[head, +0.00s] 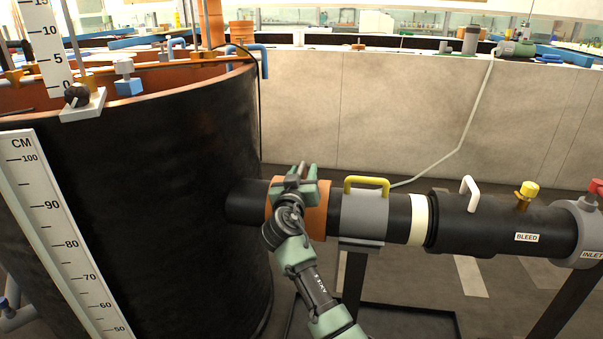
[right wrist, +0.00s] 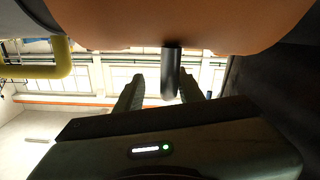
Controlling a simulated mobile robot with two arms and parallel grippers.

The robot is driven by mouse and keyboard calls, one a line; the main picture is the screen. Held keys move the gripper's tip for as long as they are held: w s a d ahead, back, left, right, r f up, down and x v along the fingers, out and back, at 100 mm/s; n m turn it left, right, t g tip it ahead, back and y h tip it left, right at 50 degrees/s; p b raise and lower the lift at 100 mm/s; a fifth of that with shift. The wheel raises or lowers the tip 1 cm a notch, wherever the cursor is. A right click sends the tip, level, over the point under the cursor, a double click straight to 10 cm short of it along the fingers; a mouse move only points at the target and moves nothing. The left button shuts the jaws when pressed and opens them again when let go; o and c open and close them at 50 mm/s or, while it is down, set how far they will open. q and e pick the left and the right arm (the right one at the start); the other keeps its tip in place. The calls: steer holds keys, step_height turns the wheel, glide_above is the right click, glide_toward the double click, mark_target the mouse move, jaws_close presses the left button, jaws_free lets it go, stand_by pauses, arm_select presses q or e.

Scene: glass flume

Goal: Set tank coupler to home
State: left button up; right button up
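The tank coupler (head: 317,215) is an orange sleeve around the black pipe, close to the large black tank (head: 130,190). My right gripper (head: 303,171) is at the coupler and hides part of it. In the right wrist view the coupler's orange underside or side (right wrist: 130,20) fills the top. A dark peg (right wrist: 171,78) sticks out from it between the fingers of my right gripper (right wrist: 161,80). The fingers are apart, with a gap visible left of the peg; contact on the right is unclear. My left gripper is not in view.
Right of the coupler are a grey clamp with a yellow handle (head: 366,182), a cream ring (head: 418,220) and a black section with a white handle (head: 470,192). A yellow bleed valve (head: 527,192) stands beyond. A measuring scale (head: 60,235) stands before the tank.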

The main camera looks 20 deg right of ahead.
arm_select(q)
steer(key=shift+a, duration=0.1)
arm_select(e)
steer(key=shift+a+r, duration=0.1)
steer(key=shift+a, duration=0.1)
steer(key=shift+s+a, duration=0.15)
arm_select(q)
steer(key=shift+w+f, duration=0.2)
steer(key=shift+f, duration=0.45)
arm_select(e)
steer(key=v, duration=0.7)
steer(key=shift+s, duration=0.15)
